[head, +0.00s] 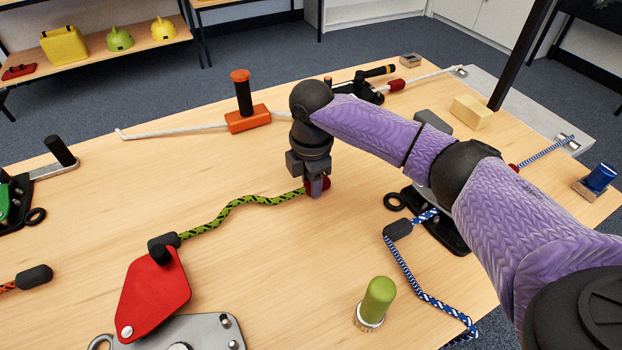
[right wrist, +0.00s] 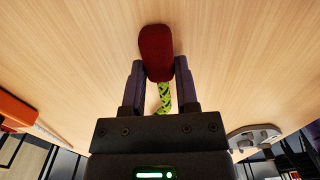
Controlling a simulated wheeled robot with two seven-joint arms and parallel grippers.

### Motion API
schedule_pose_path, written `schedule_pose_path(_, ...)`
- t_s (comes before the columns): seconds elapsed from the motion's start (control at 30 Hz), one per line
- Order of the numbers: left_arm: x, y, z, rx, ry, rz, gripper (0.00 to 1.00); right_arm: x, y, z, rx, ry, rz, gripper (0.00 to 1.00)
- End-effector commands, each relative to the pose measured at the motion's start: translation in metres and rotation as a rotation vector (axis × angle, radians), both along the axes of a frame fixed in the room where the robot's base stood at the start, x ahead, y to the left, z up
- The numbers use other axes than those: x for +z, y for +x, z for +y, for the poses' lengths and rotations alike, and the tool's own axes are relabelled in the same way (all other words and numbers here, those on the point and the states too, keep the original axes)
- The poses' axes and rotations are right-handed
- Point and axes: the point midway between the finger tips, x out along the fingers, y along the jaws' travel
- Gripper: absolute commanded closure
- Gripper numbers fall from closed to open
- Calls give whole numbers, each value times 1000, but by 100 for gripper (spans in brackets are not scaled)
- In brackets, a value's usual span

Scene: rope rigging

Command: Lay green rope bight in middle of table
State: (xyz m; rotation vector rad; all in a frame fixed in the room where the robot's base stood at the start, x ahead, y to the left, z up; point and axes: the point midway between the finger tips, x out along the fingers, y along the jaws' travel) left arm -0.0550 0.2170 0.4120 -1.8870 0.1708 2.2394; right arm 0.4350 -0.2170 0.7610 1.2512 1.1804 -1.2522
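The green rope (head: 238,207) runs in a gentle S-curve across the middle of the table, from a dark end fitting (head: 164,241) by the red plate to a dark red end sleeve (head: 326,183). My right gripper (head: 317,188) points down at this sleeve, low over the table. In the right wrist view the red sleeve (right wrist: 157,52) sits between the fingertips and fills the gap. A short piece of green rope (right wrist: 164,98) shows between the fingers. My left gripper is not in view.
A red plate (head: 153,295) on a grey bracket stands front left. An orange block (head: 248,119) with a white rope is behind. A green peg (head: 377,298) and blue rope (head: 411,277) are at front right. The wood (head: 270,265) in front of the green rope is clear.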

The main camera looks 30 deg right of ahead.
Motion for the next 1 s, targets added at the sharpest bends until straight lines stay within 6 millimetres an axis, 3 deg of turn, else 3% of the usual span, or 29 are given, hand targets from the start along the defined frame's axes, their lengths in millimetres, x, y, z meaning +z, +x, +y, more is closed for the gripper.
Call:
schedule_pose_path(0.03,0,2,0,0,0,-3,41,0,0,0,0,0,0,52)
schedule_pose_path(0.17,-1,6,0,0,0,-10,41,0,0,0,0,-1,0,27)
schedule_pose_path(0.47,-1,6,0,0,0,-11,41,5,0,0,1,-1,-2,27)
schedule_pose_path(0.8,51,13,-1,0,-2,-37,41,99,1,0,0,0,-6,27)
schedule_pose_path(1.0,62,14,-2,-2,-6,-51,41,123,0,0,0,1,-2,27)
